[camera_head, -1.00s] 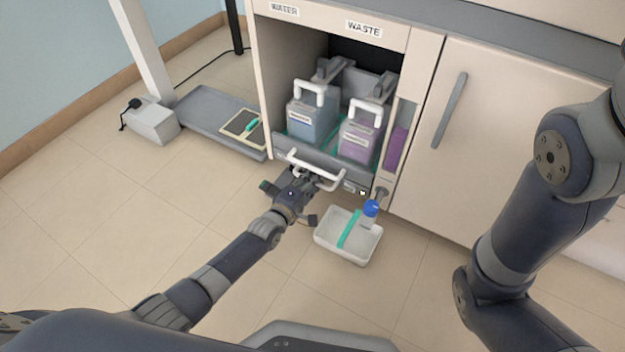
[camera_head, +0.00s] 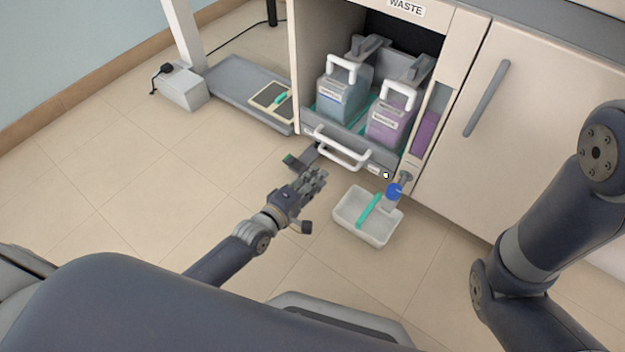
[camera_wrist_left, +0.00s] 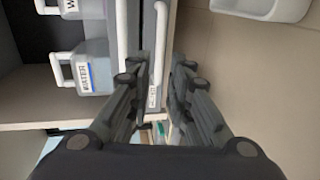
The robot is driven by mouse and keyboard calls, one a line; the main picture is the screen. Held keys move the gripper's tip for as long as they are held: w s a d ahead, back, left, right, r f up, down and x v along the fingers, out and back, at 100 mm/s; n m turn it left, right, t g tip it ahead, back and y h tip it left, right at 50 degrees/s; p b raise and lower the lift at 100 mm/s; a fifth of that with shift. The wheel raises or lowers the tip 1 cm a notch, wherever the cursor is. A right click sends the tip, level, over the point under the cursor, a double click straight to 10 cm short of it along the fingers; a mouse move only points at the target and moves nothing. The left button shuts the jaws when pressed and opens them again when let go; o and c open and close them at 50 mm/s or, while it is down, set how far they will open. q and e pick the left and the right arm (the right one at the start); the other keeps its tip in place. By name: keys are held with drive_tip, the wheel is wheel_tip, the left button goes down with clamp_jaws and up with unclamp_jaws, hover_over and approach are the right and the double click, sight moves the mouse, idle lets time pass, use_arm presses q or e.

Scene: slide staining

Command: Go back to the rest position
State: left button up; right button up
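My left gripper (camera_head: 318,178) is in the open floor area just in front of the cabinet's pulled-out drawer. Its fingers are spread and empty, as the left wrist view (camera_wrist_left: 160,88) also shows. The white drawer handle (camera_head: 342,153) is a short way beyond the fingertips, with a visible gap in the head view. The handle shows ahead of the fingers in the left wrist view (camera_wrist_left: 160,40). My right arm shows at the right edge, but its gripper is out of view.
The drawer holds a blue container (camera_head: 342,97) and a purple container (camera_head: 390,122). A grey platform (camera_head: 232,82) is at left. Floor to the left is clear.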

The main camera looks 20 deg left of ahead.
use_arm(q)
drive_tip(key=shift+s+a+r, duration=0.1)
drive_tip(key=shift+s+a, duration=0.05)
drive_tip(key=shift+s, duration=0.2)
idle(0.3)
